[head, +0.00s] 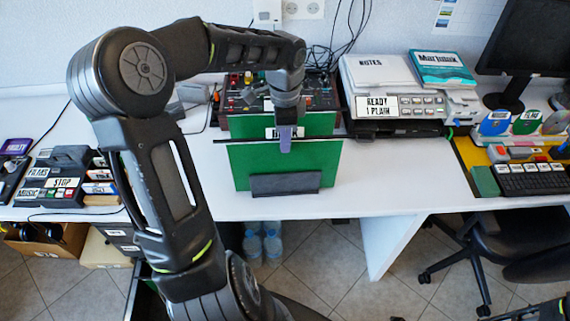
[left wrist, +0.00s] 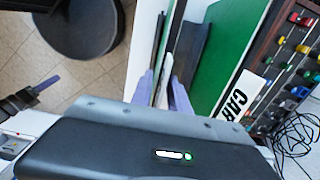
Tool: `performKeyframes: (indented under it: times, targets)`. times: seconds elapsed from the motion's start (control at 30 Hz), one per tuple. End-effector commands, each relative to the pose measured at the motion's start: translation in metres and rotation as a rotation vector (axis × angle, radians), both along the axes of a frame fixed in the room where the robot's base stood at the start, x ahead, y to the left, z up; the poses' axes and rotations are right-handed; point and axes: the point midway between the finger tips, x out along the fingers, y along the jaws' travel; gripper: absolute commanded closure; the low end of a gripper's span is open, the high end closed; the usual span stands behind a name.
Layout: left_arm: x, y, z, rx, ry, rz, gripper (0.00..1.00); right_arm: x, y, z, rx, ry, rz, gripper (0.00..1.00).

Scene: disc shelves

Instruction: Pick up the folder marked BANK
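A green folder (head: 246,167) stands upright in a dark holder (head: 285,185) near the desk's front edge. Its front shows no readable mark; I cannot read BANK anywhere. My left gripper (head: 285,138) points down at this folder's top edge. In the left wrist view its two purple fingers (left wrist: 163,92) stand on either side of a thin upright edge; whether they press on it is unclear. Behind stands another green folder (head: 310,124), its label partly hidden by the gripper; in the left wrist view the label (left wrist: 241,96) begins CAB. A dark part with a purple tip, apparently my right gripper (left wrist: 45,84), shows at left.
A control panel with knobs (head: 240,100) stands behind the folders. A printer-like machine (head: 400,105) is to their right and dark labelled boxes (head: 62,183) are far left. The desk (head: 385,165) is clear on both sides of the holder. A chair (head: 500,235) stands at lower right.

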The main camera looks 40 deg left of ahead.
Motion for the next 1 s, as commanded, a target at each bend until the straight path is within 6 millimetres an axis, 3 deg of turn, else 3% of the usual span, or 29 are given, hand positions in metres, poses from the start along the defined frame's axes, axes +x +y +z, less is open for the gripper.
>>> performKeyframes:
  times: [0.23,1.0]
  targets:
    - [0.0,0.0,0.0,0.0,0.0,0.0,1.0,0.0001,0.0,0.0,0.0,0.0,0.0,0.64]
    - [0.0,0.0,0.0,0.0,0.0,0.0,1.0,0.0,0.0,0.0,0.0,0.0,0.0,0.64]
